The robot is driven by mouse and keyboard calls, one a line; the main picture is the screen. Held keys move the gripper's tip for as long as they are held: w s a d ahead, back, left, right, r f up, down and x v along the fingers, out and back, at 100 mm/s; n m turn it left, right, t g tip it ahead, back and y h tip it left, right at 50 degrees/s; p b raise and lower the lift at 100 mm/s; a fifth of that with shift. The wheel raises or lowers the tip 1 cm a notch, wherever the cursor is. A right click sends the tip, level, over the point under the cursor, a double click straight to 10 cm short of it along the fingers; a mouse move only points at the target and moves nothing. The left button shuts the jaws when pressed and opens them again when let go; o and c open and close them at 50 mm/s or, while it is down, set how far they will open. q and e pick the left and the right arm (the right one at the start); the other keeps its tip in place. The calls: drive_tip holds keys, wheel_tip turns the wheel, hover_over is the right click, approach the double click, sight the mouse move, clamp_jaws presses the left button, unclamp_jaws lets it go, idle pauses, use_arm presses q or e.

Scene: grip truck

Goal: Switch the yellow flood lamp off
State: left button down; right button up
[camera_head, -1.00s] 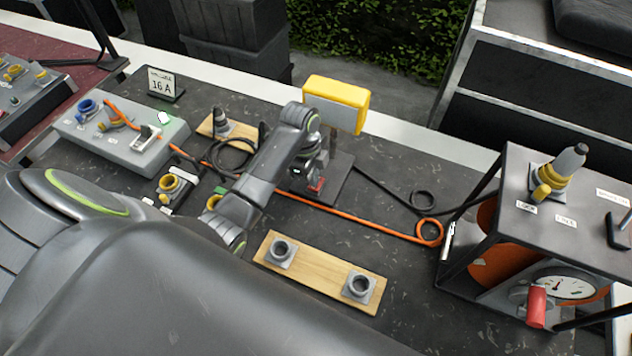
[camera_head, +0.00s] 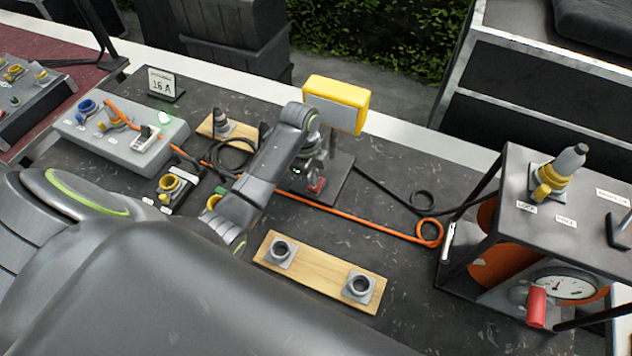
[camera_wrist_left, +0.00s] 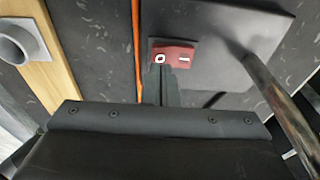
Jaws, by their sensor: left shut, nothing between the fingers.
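The yellow flood lamp (camera_head: 345,95) stands on a post at the back middle of the bench, on a dark base plate (camera_head: 336,185). Its red switch (camera_head: 317,186) sits on that plate; in the left wrist view the switch (camera_wrist_left: 175,53) shows a white O at its left end and a white bar at its right. My left gripper (camera_head: 310,180) is shut and empty, pointing down at the switch. In the wrist view its fingertips (camera_wrist_left: 161,72) overlap the switch's O end; I cannot tell whether they touch it. The lamp post (camera_wrist_left: 280,100) stands to the right there. My right gripper is out of view.
An orange cable (camera_head: 370,226) runs past the front of the lamp base. A wooden board with two sockets (camera_head: 320,271) lies in front. A grey socket box (camera_head: 120,140) stands left, and a black frame with a reel and gauge (camera_head: 540,230) stands right.

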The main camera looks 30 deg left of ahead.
use_arm(q)
drive_tip(key=shift+f, duration=0.2)
idle(0.3)
drive_tip(key=shift+f+b, duration=0.45)
drive_tip(key=shift+f, duration=0.2)
drive_tip(key=shift+r, duration=0.1)
idle(0.3)
wheel_tip(320, 180, up, 5)
drive_tip(key=p, duration=0.6)
drive_tip(key=shift+r+p, duration=0.55)
drive_tip(key=shift+r, duration=0.4)
drive_tip(key=shift+s+f, duration=0.1)
drive_tip(key=shift+f, duration=0.05)
